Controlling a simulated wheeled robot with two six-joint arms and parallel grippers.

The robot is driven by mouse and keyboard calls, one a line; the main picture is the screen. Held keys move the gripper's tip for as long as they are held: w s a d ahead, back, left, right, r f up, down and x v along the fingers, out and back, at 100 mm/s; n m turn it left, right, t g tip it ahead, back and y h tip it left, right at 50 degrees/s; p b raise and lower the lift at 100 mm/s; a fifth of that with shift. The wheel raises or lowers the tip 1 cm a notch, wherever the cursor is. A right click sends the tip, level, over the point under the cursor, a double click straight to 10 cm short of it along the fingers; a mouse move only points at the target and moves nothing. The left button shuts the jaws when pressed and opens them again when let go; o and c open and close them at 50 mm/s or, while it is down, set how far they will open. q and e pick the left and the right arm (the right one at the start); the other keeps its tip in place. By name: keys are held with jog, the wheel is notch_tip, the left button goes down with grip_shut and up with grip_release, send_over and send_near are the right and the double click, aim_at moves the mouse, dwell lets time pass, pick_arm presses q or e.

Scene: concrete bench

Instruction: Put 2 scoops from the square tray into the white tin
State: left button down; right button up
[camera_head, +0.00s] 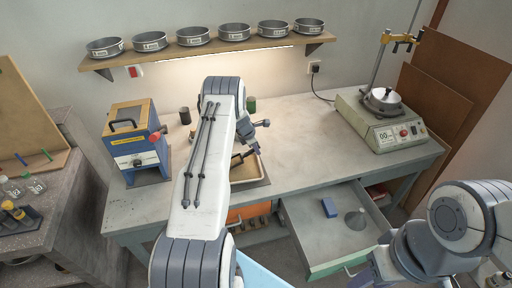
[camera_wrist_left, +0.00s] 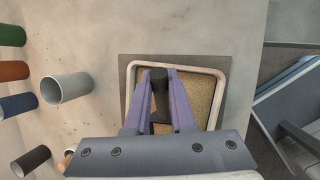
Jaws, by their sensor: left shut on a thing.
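My left gripper (camera_wrist_left: 160,90) is shut on the black handle of a scoop (camera_wrist_left: 160,78) in the left wrist view. The scoop is over the square tray (camera_wrist_left: 221,85), which has a pale rim and holds tan, grainy material. I cannot tell whether the scoop touches the material or carries any. In the head view the left gripper (camera_head: 247,148) is above the tray (camera_head: 264,180), partly hidden by my arm. A pale, open-topped tin (camera_wrist_left: 66,89), probably the white tin, stands left of the tray in the left wrist view.
An open drawer (camera_head: 315,240) juts out at the front.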

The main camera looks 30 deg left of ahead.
pick_arm(q)
jog(key=shift+r+g+y+p, duration=0.45)
jog(key=shift+r+p, duration=0.25)
jog(key=shift+p, duration=1.3)
jog(key=shift+r+g+y+p, duration=0.25)
jog(key=shift+r+g+p, duration=0.15)
jog(key=shift+g+p, duration=0.1)
jog(key=shift+w+p+v, duration=0.2)
jog(key=shift+p+v, duration=0.25)
jog(key=shift+v, duration=0.45)
jog(key=shift+w+p+v, duration=0.2)
jog(key=shift+p+v, duration=0.3)
jog(key=shift+v, duration=0.4)
jog(key=shift+w+p+v, duration=0.25)
jog(key=shift+p+v, duration=0.2)
jog(key=shift+v, duration=0.45)
jog(key=shift+a+r, duration=0.1)
jog(key=shift+r, duration=0.05)
